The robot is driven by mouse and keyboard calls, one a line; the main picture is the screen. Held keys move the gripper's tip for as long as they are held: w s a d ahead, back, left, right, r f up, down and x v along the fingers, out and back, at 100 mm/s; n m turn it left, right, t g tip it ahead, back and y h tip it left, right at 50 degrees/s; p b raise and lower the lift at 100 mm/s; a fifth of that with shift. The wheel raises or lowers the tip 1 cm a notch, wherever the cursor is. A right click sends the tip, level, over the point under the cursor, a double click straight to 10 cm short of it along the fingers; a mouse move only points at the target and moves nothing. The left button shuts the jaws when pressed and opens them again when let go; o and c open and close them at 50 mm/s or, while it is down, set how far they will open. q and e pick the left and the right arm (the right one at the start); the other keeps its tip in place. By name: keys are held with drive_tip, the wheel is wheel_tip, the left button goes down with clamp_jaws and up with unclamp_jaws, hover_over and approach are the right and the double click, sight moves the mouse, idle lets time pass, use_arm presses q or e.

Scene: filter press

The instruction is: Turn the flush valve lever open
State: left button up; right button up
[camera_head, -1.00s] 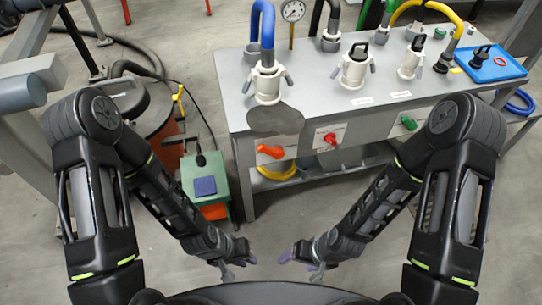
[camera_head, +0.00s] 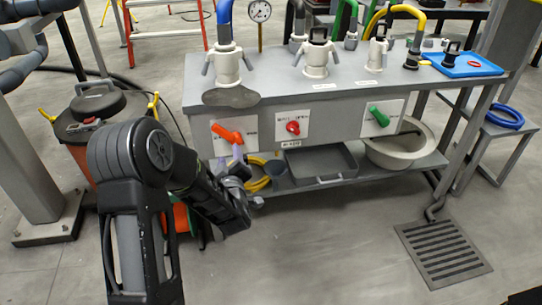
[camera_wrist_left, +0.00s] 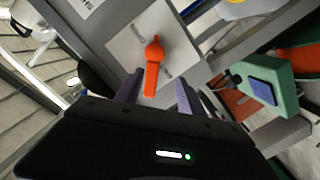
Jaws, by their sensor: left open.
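I cannot read which label says flush. My left gripper (camera_head: 238,160) is open just in front of and below the orange lever. In the left wrist view, the orange lever (camera_wrist_left: 152,68) points down between my open fingers (camera_wrist_left: 158,86), with a gap on both sides; contact is not visible.
The grey bench (camera_head: 270,90) carries white valve fittings with hoses and a blue tray (camera_head: 462,65). A grey tray (camera_head: 320,163) and a round basin (camera_head: 400,147) sit on its lower shelf. A floor drain grate (camera_head: 443,250) lies at right. Floor in front is clear.

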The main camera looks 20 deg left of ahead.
sight(224, 135)
use_arm(q)
drive_tip(key=shift+s+a+r+n+y, duration=0.1)
drive_tip(key=shift+a+r+n+y, duration=0.1)
drive_tip(key=shift+r+n+y, duration=0.3)
drive_tip(key=shift+s+a+r+n+y, duration=0.1)
drive_tip(key=shift+a+r+n+y, duration=0.1)
drive_tip(key=shift+r, duration=0.5)
drive_tip(key=shift+w, duration=0.1)
drive_tip(key=b+x, duration=0.1)
drive_tip(key=x, duration=0.6)
drive_tip(key=shift+w+a, duration=0.2)
drive_tip(key=shift+w, duration=0.1)
clamp_jaws()
idle(0.5)
